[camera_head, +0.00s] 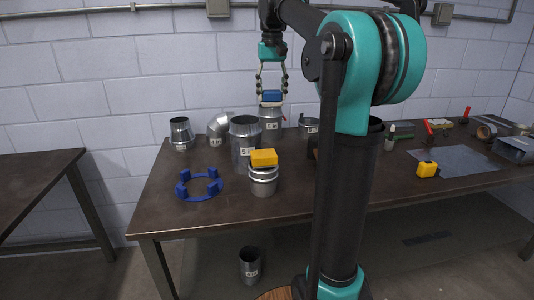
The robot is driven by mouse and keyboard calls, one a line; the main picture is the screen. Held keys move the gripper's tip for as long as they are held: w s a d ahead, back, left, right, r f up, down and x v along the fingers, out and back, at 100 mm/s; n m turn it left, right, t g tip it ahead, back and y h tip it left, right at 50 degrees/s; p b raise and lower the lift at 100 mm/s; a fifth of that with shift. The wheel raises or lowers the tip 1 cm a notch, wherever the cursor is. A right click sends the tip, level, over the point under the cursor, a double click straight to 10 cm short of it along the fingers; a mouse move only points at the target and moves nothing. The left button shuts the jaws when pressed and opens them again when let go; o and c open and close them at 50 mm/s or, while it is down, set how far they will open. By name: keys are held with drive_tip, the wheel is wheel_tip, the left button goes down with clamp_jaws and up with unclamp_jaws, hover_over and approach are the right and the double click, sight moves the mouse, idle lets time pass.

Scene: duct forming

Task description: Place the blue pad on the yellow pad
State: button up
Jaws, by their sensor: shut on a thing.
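The blue pad (272,95) is between the fingers of my gripper (272,92), which is shut on it. My gripper points down and holds the pad in the air above the table. The yellow pad (264,157) lies on top of a short metal duct piece (263,184) near the front of the table. The blue pad is higher than the yellow pad in the picture and slightly to its right, with a clear gap between them. Part of the table behind my arm is hidden.
Metal duct pieces stand close by: a tall cylinder (243,142), an elbow (218,130) and a cone-topped one (181,132). A blue ring with upright blocks (200,186) lies at the left. A yellow tape measure (426,169) and tools lie right on the brown table (170,217).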

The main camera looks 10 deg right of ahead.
drive_tip(key=shift+n, duration=0.4)
drive_tip(key=s+a+r, duration=0.2)
drive_tip(key=r, duration=0.1)
drive_tip(key=shift+a+r, duration=0.1)
drive_tip(key=shift+a, duration=0.25)
approach(264, 153)
wheel_tip(264, 153, down, 5)
drive_tip(key=shift+s+f, duration=0.1)
drive_tip(key=shift+f, duration=0.05)
drive_tip(key=o, duration=1.2)
drive_tip(key=shift+f, duration=0.1)
drive_tip(key=shift+c, duration=0.2)
wheel_tip(264, 153, up, 12)
